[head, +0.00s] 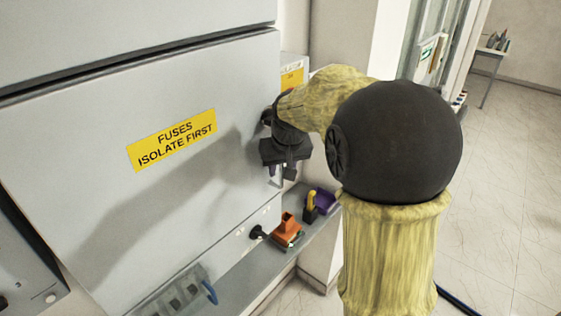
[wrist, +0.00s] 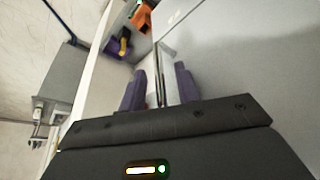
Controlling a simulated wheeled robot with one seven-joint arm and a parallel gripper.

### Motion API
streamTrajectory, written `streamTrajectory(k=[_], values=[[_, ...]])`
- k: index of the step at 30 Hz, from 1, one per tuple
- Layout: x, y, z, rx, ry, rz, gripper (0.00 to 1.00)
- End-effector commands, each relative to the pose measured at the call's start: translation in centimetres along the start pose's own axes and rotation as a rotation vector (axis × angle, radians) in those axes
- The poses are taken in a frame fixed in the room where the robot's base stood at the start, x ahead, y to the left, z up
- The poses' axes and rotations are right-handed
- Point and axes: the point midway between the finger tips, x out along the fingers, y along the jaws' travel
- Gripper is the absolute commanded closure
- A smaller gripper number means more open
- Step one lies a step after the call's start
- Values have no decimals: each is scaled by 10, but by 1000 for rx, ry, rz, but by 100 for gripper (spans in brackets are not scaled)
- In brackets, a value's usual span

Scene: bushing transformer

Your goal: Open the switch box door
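The switch box door (head: 110,190) is a large light grey panel with a yellow "FUSES ISOLATE FIRST" label (head: 172,140). It looks shut in the head view. My gripper (head: 279,178) is at the door's right edge, low down, beside a small metallic handle. In the wrist view my gripper's two dark fingers (wrist: 160,88) stand apart, on either side of a thin metallic strip (wrist: 158,62) at the door's edge. The door face (wrist: 230,60) fills the right of that view. Whether the fingers touch the strip cannot be told.
A grey ledge (head: 240,275) below the door holds an orange object (head: 287,228), a purple holder (head: 325,201) and a yellow-handled item (head: 311,201). Open tiled floor (head: 500,220) lies to the right. A small table (head: 490,52) stands far back.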

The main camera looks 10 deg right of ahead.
Motion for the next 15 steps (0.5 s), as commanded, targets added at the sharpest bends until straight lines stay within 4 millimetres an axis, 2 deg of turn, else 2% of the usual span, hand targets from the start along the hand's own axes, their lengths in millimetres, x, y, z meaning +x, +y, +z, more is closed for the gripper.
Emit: streamTrajectory(k=[1,7,15], values=[[0,0,-6,0,-2,1,67],[12,0,-4,0,-1,0,67],[14,0,-3,0,0,0,69]])
